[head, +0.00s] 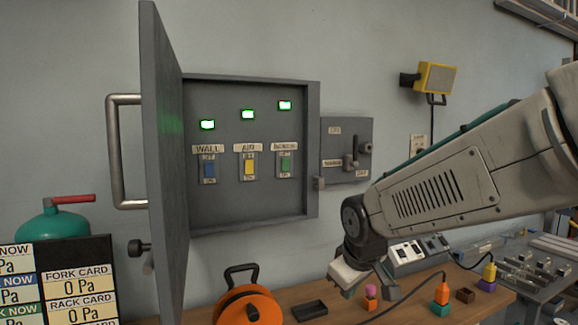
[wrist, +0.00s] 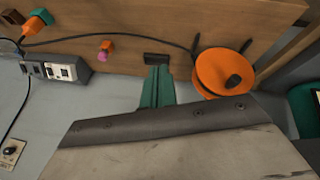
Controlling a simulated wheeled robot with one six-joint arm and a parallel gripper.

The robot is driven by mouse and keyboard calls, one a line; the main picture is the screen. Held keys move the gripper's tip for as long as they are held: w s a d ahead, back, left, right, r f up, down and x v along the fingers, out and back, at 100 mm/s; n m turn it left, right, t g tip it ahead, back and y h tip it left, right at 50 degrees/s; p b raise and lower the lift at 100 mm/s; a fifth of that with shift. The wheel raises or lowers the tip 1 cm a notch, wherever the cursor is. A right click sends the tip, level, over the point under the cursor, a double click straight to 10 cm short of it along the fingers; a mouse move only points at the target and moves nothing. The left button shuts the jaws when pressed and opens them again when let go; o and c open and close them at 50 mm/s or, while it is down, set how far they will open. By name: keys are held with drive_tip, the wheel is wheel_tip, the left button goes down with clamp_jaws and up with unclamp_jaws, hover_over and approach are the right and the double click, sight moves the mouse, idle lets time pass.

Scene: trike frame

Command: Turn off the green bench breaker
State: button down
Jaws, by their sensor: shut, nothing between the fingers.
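The green bench breaker (head: 285,165) is the rightmost of three switches inside the open grey panel box (head: 312,150). A label reading roughly BENCH is above it. The lamp (head: 285,105) above it glows green. My gripper (head: 349,292) is below and right of the box, pointing down over the bench, well apart from the breaker. In the wrist view its teal fingers (wrist: 157,88) are together and empty. The breaker is not in the wrist view.
The box door (head: 165,160) stands open at the left. A grey switch box (head: 347,150) with a lever adjoins the panel's right side. An orange cable reel (head: 247,305), a black tray (head: 309,310) and small coloured blocks lie on the bench. The space before the breakers is clear.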

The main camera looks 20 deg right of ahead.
sight(285, 162)
drive_tip(key=w+d+r+n+t, duration=0.2)
drive_tip(key=w+r+n+t, duration=0.2)
drive_tip(key=w, duration=0.5)
drive_tip(key=w+d+r+n+t, duration=0.2)
drive_tip(key=w+r+n+t, duration=0.2)
drive_tip(key=w, duration=0.5)
drive_tip(key=w+a+r+n+t, duration=0.1)
drive_tip(key=r+n+t, duration=0.2)
drive_tip(key=r, duration=0.2)
drive_tip(key=w+a+r+n+t+y, duration=0.1)
drive_tip(key=w+r+n+t, duration=0.1)
drive_tip(key=r, duration=0.4)
drive_tip(key=shift+w+a+n+t+y, duration=0.3)
drive_tip(key=shift+n+t, duration=0.4)
drive_tip(key=shift+n, duration=0.4)
drive_tip(key=w, duration=0.4)
drive_tip(key=w+r, duration=0.1)
drive_tip(key=w, duration=0.9)
drive_tip(key=shift+r, duration=0.35)
